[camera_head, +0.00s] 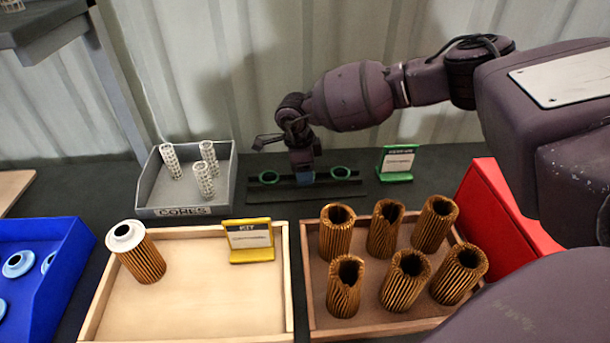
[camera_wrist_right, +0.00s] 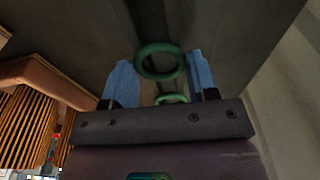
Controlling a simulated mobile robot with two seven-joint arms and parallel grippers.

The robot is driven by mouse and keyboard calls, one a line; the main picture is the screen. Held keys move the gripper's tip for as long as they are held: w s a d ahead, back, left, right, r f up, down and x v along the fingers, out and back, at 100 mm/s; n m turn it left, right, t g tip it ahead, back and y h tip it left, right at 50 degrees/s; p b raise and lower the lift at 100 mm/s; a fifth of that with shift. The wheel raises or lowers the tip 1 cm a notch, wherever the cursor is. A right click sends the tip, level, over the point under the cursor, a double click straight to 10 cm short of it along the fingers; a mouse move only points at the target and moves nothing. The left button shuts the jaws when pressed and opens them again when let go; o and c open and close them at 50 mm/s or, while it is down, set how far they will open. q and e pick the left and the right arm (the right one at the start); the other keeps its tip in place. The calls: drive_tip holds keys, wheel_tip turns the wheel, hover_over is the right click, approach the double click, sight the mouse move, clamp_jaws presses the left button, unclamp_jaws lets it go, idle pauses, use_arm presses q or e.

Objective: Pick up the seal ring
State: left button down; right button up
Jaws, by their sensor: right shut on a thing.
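My right gripper (camera_head: 304,178) is over the dark ring rack (camera_head: 318,194) at the back. In the right wrist view its two blue fingers (camera_wrist_right: 163,76) are on either side of a green seal ring (camera_wrist_right: 159,62) and shut on it. The head view does not show this held ring clearly behind the fingers. A green ring (camera_wrist_right: 171,98) also shows partly behind the gripper body in the wrist view. My left gripper is not in view.
A green sign (camera_head: 397,162) stands right of the rack. A grey bin (camera_head: 186,211) with white cores is to the left. In front are a kit tray (camera_head: 200,334) with one cartridge, a tray of pleated filters (camera_head: 305,270), a blue bin (camera_head: 70,262) and a red box (camera_head: 497,212).

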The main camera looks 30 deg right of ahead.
drive_tip(key=shift+c, duration=1.1)
